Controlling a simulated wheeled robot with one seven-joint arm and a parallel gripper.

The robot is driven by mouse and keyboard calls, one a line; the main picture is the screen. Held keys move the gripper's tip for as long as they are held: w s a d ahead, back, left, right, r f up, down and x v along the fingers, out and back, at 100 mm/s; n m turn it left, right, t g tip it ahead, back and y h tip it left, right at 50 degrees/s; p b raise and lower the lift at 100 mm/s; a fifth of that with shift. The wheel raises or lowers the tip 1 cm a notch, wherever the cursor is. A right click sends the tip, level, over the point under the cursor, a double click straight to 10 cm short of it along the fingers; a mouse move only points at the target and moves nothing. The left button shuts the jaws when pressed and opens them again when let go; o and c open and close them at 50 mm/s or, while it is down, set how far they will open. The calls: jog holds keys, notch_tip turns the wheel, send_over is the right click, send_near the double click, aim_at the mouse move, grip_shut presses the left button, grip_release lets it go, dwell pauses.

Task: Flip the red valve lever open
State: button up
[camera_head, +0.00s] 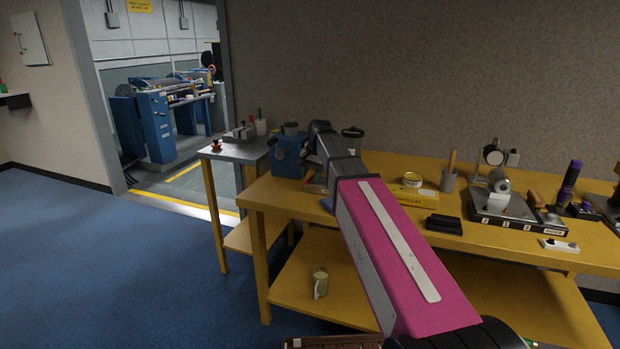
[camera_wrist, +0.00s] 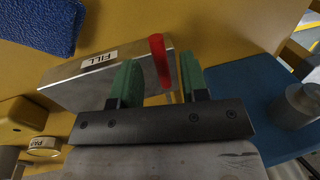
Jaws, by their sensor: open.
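The red valve lever (camera_wrist: 160,62) shows in the wrist view as a short red bar rising beside a grey metal box (camera_wrist: 75,83) with a "FILL" label (camera_wrist: 99,58). My gripper (camera_wrist: 159,80) is open, with one green fingertip on each side of the lever in the picture. The lever appears between the fingers, closer to the right one. I cannot tell whether either finger touches it. In the head view my arm hides the lever and the gripper.
A blue housing (camera_head: 287,157) stands left of my arm on the yellow bench (camera_head: 385,211). A mug (camera_head: 320,283) sits on the lower shelf.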

jog(key=shift+a+f, duration=0.1)
jog(key=shift+f, duration=0.55)
grip_shut()
